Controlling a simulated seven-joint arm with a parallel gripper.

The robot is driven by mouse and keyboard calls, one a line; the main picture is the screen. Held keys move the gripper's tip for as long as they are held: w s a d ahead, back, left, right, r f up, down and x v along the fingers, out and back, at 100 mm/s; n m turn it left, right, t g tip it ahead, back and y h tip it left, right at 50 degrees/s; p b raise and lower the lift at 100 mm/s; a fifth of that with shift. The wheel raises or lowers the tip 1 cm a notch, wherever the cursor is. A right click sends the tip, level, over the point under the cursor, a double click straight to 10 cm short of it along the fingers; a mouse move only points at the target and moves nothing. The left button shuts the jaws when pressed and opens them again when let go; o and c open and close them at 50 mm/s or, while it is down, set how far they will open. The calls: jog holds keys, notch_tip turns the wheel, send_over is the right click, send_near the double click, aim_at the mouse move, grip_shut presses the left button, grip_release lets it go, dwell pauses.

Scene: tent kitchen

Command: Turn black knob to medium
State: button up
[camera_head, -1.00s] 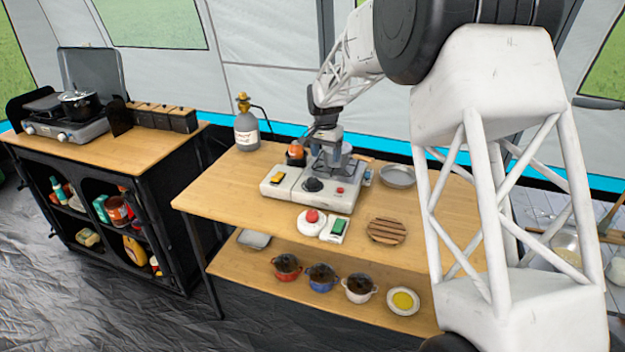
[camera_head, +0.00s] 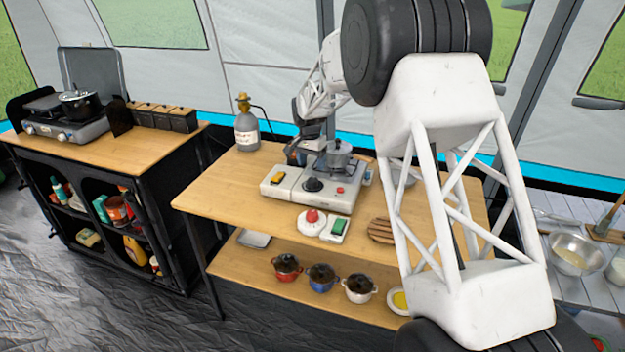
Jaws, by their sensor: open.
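The black knob (camera_head: 313,185) is on the front of the white portable stove (camera_head: 325,200) on the wooden table. A grey lidded pot (camera_head: 338,155) stands on the stove's burner. My gripper (camera_head: 297,156) is behind the stove's left part, left of the pot and above and behind the knob. It is apart from the knob in the picture. Its fingers are small and dark here, but it is open, and I see nothing held in it. The knob's markings are too small to read.
A red button (camera_head: 341,190) is right of the knob, and an orange switch (camera_head: 276,178) is left of it. A gas bottle (camera_head: 246,130) stands at the table's back left. A red-topped round button (camera_head: 312,217) and a green switch (camera_head: 338,226) lie in front.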

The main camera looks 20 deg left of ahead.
aim_at(313, 179)
jog(key=shift+d+f, duration=0.2)
jog(key=shift+f, duration=3.4)
jog(key=shift+c, duration=0.5)
jog(key=c, duration=0.8)
